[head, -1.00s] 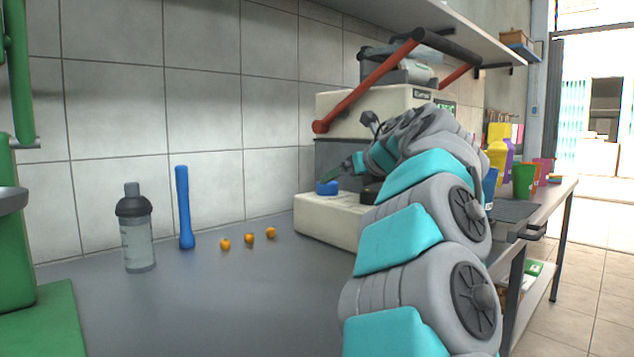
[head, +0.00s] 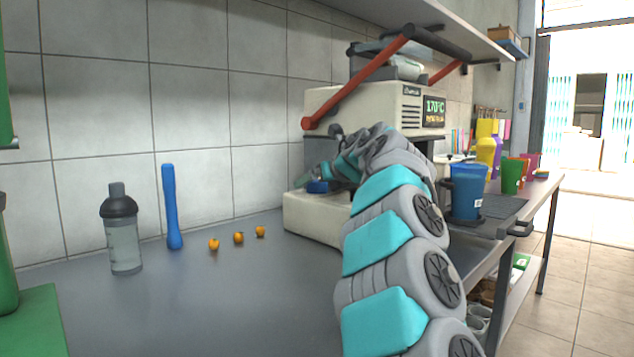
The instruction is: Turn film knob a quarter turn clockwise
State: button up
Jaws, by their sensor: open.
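The sealing machine (head: 383,105) is cream-coloured, with a red-armed lever and a display reading 170°C. A small blue knob-like part (head: 318,187) sits on top of its lower base, at the left end. I cannot tell for sure whether this is the film knob. My gripper (head: 303,179) is at the machine's left front, just above and beside the blue part, with its fingers pointing left. It looks small and is partly hidden by my arm, so contact with the blue part cannot be made out. The gripper is open. My arm covers the machine's middle front.
A shaker bottle (head: 122,235), a blue muddler (head: 171,210) and three small orange fruits (head: 238,238) stand left on the grey counter (head: 190,310). A blue jug (head: 467,192) and coloured cups (head: 511,175) are right of my arm. The front-left counter is clear.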

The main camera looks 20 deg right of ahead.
jog(key=c, duration=1.4)
jog(key=shift+o, duration=0.2)
jog(key=shift+r+m+h+p, duration=0.15)
jog(key=shift+m+h+p, duration=0.4)
jog(key=shift+p, duration=0.45)
jog(key=shift+a+r+h+p, duration=0.1)
jog(key=shift+r+h+p, duration=0.05)
jog(key=shift+h+p, duration=0.25)
jog(key=m+h+p, duration=0.1)
jog(key=p, duration=0.1)
jog(key=m+h+p, duration=0.2)
jog(key=p, duration=0.1)
jog(key=shift+r+g+p, duration=0.2)
jog(key=shift+g+p, duration=0.1)
jog(key=shift+p, duration=0.05)
jog(key=shift+f+m+g+h+p, duration=0.25)
jog(key=shift+m+h+p, duration=0.1)
jog(key=shift+m+h, duration=0.25)
jog(key=shift+f+m+g+h+p, duration=0.2)
jog(key=shift+m+h+p, duration=0.2)
jog(key=shift+h, duration=0.25)
jog(key=shift+m+h, duration=0.3)
jog(key=shift+m, duration=0.15)
jog(key=shift+m+g+h, duration=0.35)
jog(key=shift+m+h, duration=0.05)
